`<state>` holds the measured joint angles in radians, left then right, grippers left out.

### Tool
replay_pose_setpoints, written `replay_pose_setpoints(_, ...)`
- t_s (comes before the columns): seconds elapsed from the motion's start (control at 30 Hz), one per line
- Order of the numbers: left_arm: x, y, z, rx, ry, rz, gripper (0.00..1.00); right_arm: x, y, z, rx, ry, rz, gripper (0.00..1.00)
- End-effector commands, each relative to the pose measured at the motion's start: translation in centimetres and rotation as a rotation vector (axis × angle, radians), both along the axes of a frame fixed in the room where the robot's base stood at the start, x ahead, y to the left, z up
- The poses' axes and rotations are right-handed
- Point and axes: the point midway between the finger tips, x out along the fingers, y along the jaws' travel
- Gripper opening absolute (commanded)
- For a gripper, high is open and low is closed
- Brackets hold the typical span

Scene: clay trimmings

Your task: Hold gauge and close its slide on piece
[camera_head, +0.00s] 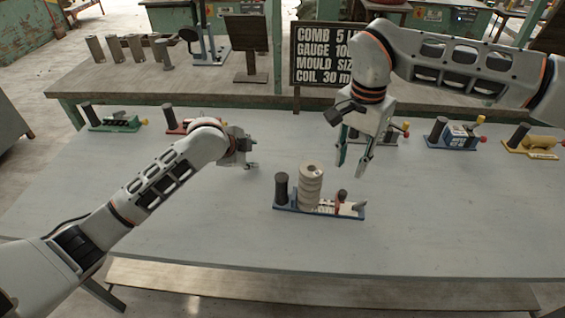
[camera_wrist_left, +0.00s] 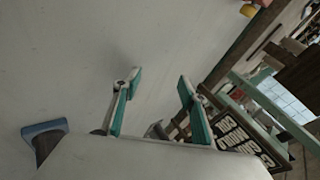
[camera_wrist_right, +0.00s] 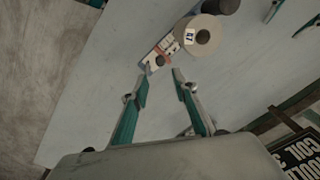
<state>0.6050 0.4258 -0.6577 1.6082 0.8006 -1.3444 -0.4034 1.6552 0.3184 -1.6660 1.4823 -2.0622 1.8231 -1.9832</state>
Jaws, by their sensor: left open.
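The slide is not clearly made out. My left gripper (camera_head: 251,167) is open and empty, left of the gauge and behind it. My right gripper (camera_head: 353,170) is open and empty above and behind the gauge's right end, pointing down.
Similar gauges stand along the back, among them a green one (camera_head: 114,122), a blue one (camera_head: 456,137) and a yellow one (camera_head: 530,148). A dark lettered sign (camera_head: 322,55) stands behind my right gripper. The grey table (camera_head: 200,240) is clear in front.

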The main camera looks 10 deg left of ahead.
Motion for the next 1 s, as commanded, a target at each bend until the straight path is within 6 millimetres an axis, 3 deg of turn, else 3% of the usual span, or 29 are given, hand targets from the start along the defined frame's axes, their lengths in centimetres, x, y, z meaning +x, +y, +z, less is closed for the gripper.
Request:
replay_pose_setpoints(0.03,1.3,1.7,0.7,0.088,0.003,-0.031,0.42,0.0,0.0,0.0,0.000,0.000,0.000,0.28)
replay_pose_setpoints(0.27,5.3,10.0,3.8,0.473,0.080,-0.177,0.42,0.0,0.0,0.0,0.000,0.000,0.000,0.28)
replay_pose_setpoints(0.5,7.6,20.7,10.1,0.810,0.218,-0.289,0.42,0.0,0.0,0.0,0.000,0.000,0.000,0.28)
replay_pose_setpoints(0.6,7.8,25.1,13.2,0.916,0.287,-0.325,0.42,0.0,0.0,0.0,0.000,0.000,0.000,0.28)
replay_pose_setpoints(0.8,7.1,31.9,18.6,1.049,0.411,-0.379,0.42,0.0,0.0,0.0,0.000,0.000,0.000,0.28)
replay_pose_setpoints(0.93,6.3,35.1,21.6,1.100,0.479,-0.406,0.42,0.0,0.0,0.0,0.000,0.000,0.000,0.28)
replay_pose_setpoints(1.0,5.9,35.6,23.1,1.110,0.505,-0.427,0.42,0.0,0.0,0.0,0.000,0.000,0.000,0.28)
